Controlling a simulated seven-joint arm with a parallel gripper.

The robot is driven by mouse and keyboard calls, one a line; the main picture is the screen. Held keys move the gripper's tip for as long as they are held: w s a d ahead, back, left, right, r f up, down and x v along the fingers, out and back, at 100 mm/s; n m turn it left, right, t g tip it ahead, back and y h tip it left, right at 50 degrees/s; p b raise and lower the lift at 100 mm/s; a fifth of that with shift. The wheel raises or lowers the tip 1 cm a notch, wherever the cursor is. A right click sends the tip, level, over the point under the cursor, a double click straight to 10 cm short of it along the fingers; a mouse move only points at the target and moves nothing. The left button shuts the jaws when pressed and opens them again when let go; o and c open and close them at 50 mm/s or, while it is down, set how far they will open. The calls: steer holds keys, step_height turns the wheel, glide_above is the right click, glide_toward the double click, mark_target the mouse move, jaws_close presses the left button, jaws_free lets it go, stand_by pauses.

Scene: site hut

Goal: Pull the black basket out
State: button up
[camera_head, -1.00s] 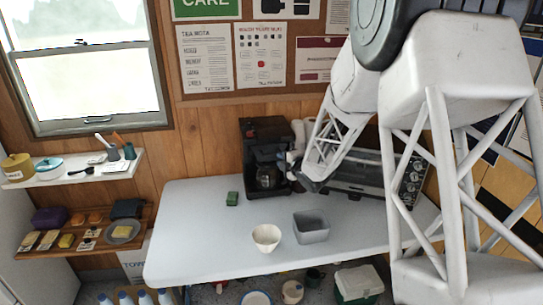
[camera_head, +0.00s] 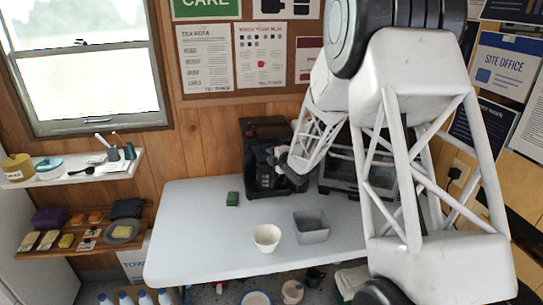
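A black coffee maker (camera_head: 262,132) stands at the back of the white table, against the wood wall. A dark glass carafe (camera_head: 265,177) sits in its lower part. The black basket would be hard to pick out, as the machine's middle is dark and partly covered by my gripper. My gripper (camera_head: 279,160) is at the front right of the coffee maker, around the height of its middle. It looks close to the machine, but I cannot tell whether it touches. Its fingers are too small and dark to show whether they are open or hold anything.
A toaster oven (camera_head: 345,172) is right of the coffee maker, partly behind my arm. The table's left side is clear.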

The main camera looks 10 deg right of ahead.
steer(key=shift+w+a+f, duration=0.1)
steer(key=shift+w, duration=0.05)
jaws_close()
stand_by(0.4)
steer(key=s, duration=1.3)
jaws_free()
